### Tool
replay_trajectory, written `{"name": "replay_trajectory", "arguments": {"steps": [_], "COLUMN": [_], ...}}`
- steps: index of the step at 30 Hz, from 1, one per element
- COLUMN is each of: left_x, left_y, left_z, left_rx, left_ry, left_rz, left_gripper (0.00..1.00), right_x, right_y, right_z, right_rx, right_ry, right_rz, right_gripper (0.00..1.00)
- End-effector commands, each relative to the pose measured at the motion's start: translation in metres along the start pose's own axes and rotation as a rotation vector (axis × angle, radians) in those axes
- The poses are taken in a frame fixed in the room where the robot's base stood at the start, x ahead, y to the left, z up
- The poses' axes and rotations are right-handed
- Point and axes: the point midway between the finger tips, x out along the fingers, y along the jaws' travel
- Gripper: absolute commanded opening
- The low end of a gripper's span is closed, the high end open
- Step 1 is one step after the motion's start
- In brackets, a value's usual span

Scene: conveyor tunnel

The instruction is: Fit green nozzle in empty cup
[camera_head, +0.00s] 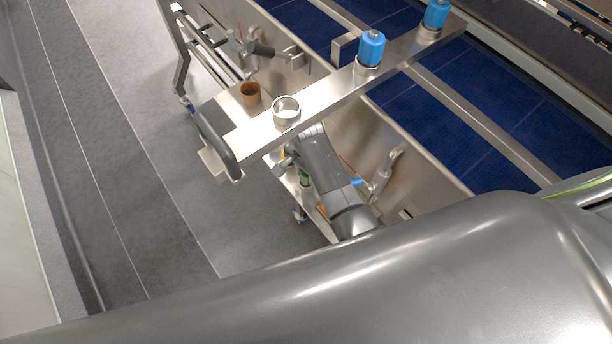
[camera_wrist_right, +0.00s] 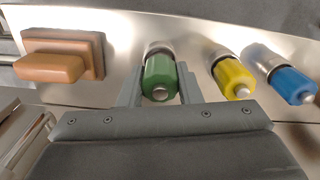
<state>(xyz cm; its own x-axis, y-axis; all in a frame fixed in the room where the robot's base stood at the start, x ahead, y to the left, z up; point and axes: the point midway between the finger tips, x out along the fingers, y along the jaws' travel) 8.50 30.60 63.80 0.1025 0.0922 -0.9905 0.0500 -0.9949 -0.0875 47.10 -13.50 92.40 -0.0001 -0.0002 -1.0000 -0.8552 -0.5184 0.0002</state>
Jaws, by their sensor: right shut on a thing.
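The green nozzle (camera_wrist_right: 159,78) sits between the fingers of my right gripper (camera_wrist_right: 160,90), which is shut on it. In the right wrist view its upper end meets a metal holder (camera_wrist_right: 158,48) on a steel panel. The empty cup (camera_head: 286,111) is a short open metal ring on the steel bar, above and left of my right gripper (camera_head: 300,170). My left gripper is not in view.
Two blue nozzles (camera_head: 370,48) (camera_head: 436,14) stand in cups along the bar (camera_head: 330,93). A yellow nozzle (camera_wrist_right: 235,79), a blue nozzle (camera_wrist_right: 290,84) and a brown block (camera_wrist_right: 60,67) flank the green nozzle.

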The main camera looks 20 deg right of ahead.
Motion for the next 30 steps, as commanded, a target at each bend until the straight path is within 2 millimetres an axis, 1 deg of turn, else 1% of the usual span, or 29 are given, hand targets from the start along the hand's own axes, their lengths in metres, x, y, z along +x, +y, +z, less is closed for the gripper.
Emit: {"name": "replay_trajectory", "arguments": {"steps": [13, 30], "left_x": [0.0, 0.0], "left_y": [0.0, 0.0], "left_z": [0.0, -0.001], "left_rx": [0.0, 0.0], "left_ry": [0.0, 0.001], "left_rz": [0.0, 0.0], "left_gripper": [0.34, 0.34], "right_x": [-0.017, -0.018], "right_y": [0.0, 0.0], "right_z": [0.0, 0.0], "right_rx": [0.0, 0.0], "right_ry": [0.0, 0.0], "right_rz": [-0.001, 0.0], "right_gripper": [0.0, 0.0]}}
